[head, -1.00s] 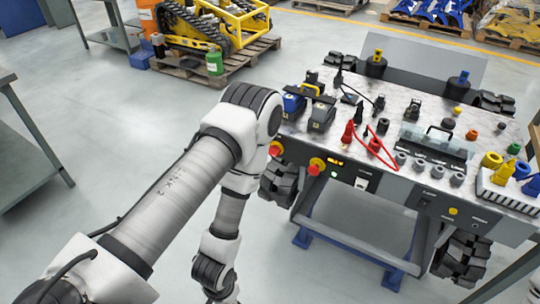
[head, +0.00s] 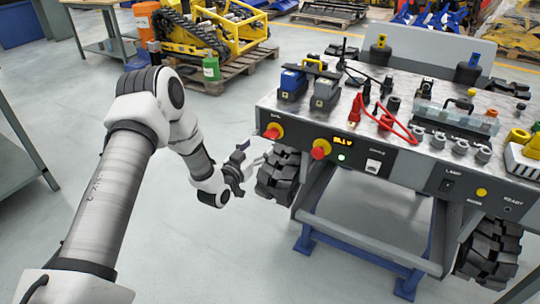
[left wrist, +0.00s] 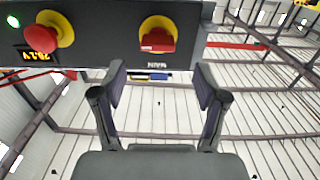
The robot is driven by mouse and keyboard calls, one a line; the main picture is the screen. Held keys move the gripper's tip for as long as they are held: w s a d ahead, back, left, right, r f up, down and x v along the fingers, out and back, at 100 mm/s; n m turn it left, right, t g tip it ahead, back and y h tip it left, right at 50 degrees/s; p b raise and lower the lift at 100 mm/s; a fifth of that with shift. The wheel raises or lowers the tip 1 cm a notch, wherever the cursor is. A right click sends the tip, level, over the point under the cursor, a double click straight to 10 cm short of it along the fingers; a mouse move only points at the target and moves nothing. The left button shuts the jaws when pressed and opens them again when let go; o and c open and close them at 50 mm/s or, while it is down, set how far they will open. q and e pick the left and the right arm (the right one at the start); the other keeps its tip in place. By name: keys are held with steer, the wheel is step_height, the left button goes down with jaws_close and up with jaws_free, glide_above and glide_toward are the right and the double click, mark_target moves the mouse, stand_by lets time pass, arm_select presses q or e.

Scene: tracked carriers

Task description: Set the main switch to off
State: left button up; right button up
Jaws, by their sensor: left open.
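The main switch (head: 272,131) is a red knob on a round yellow plate at the left end of the bench's dark front panel. In the left wrist view the switch (left wrist: 157,40) is beyond the fingertips, above a label that reads MAIN upside down. Its red grip looks roughly level there; its exact setting is hard to tell. My left gripper (head: 253,153) is open and empty, below and left of the switch, apart from it. Its two fingers (left wrist: 159,76) spread to either side of the switch's line. My right gripper is not in view.
A red mushroom button (head: 319,151) on a yellow base sits right of the switch, beside a lit display (head: 343,140) and green lamp (head: 341,157). A black tracked wheel (head: 279,176) hangs below the panel, close to my gripper. Open floor lies left.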

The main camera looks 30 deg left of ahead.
mark_target(269, 136)
arm_select(q)
steer(key=w, duration=0.7)
steer(key=shift+w+d+r, duration=0.1)
steer(key=shift+w+r, duration=0.05)
steer(key=shift+w, duration=0.25)
steer(key=c, duration=1.2)
